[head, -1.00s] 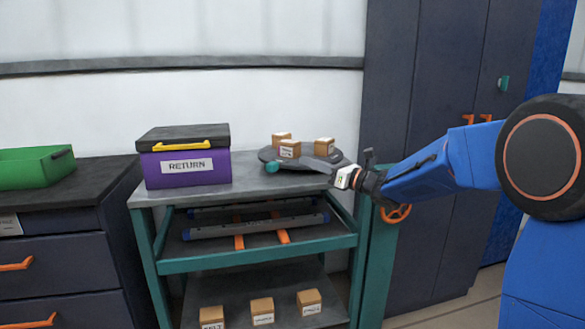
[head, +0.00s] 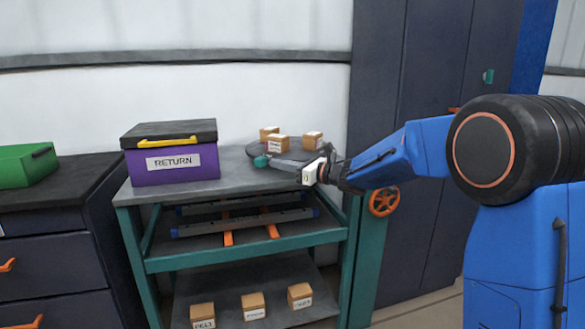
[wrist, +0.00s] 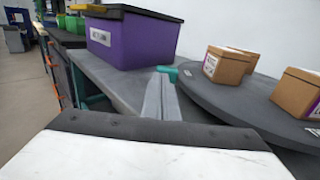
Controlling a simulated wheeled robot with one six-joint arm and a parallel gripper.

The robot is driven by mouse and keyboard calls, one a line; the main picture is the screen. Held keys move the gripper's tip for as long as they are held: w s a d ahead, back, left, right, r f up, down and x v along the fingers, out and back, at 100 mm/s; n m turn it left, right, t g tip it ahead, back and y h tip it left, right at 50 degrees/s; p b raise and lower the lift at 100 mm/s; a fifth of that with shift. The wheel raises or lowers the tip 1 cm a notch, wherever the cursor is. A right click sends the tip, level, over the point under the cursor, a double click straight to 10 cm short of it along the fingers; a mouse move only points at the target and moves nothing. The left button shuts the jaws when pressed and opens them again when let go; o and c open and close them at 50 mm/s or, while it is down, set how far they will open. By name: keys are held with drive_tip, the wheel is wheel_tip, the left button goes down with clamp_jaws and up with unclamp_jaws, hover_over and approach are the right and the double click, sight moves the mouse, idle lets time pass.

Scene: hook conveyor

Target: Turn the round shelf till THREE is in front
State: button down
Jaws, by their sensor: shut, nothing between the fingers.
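The round shelf (head: 298,155) is a dark grey disc on the right of the cart's top; it also shows in the wrist view (wrist: 232,104). It bears wooden blocks with white labels, among them a front block (head: 277,144) and a right block (head: 313,141). The labels are too small to read. A teal knob (head: 261,161) sits at the disc's front left rim and shows in the wrist view (wrist: 170,73). My gripper (head: 274,163) is shut and empty. Its fingers lie along the disc's front edge, tips close to the knob; I cannot tell whether they touch.
A purple RETURN box (head: 172,160) with a black lid stands left on the cart top (head: 225,178). Bare top lies between it and the disc. A dark cabinet (head: 425,75) and an orange handwheel (head: 384,201) are on the right. Blocks sit on the lower shelf.

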sight(261, 161)
drive_tip(key=shift+x, duration=1.7)
drive_tip(key=shift+a, duration=0.2)
